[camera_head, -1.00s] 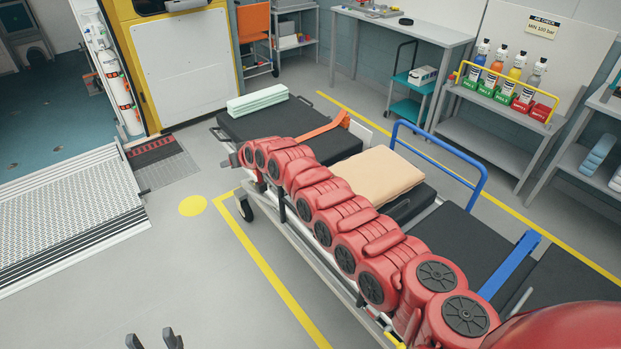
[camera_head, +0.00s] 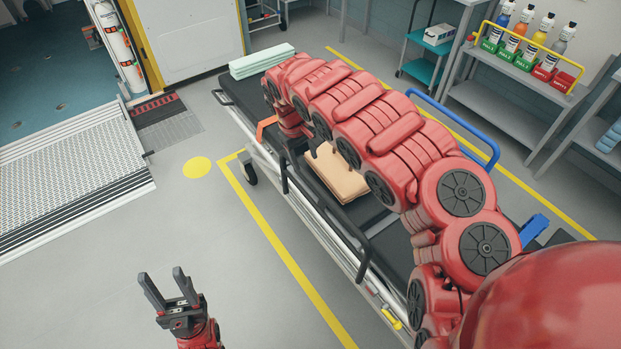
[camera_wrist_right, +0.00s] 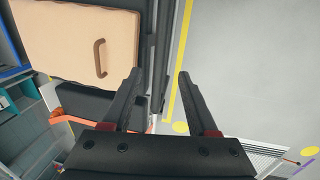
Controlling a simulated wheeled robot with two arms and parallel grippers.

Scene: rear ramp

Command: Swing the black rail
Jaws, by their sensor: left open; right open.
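The black rail (camera_head: 364,258) runs along the near side of the stretcher, with bent upright ends. It also shows in the right wrist view as a dark strip (camera_wrist_right: 156,50) running lengthwise. My right gripper (camera_wrist_right: 159,72) is open and points down over the stretcher's near edge, with the strip between or just below its fingers; I cannot tell any contact. In the head view my right arm hides most of that gripper and part of the rail. My left gripper (camera_head: 163,275) is open and empty, above the floor at lower left, apart from the stretcher.
The stretcher bed (camera_head: 240,92) carries a tan pad (camera_head: 338,178) and folded pale green cloth (camera_head: 262,60). A blue rail (camera_head: 465,130) stands on its far side. A ramp (camera_head: 70,185) lies at left. Floor between ramp and stretcher is clear. Shelves with bottles stand at upper right.

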